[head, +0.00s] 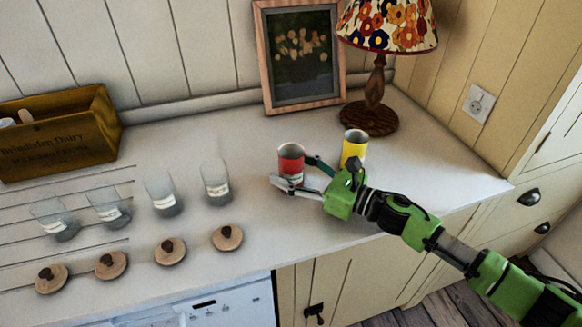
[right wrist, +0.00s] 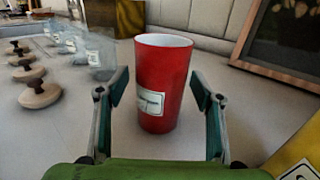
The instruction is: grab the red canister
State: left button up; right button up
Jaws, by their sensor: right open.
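The red canister (head: 291,160) stands upright on the white counter, left of a yellow canister (head: 354,147). In the right wrist view the red canister (right wrist: 162,85) has a pale inside and a small white label. My right gripper (head: 294,174) reaches it from the right. In the right wrist view its two open fingers (right wrist: 160,95) are on either side of the canister, with gaps showing on both sides. My left gripper is not in the head view.
Several glass jars (head: 215,183) and wooden lids (head: 227,237) stand to the left. A wooden crate (head: 57,136) is at the far left. A framed picture (head: 300,55) and a lamp (head: 376,85) stand behind. The counter between canister and jars is clear.

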jog(key=c, duration=1.3)
jog(key=shift+r, duration=0.1)
jog(key=shift+c, duration=0.2)
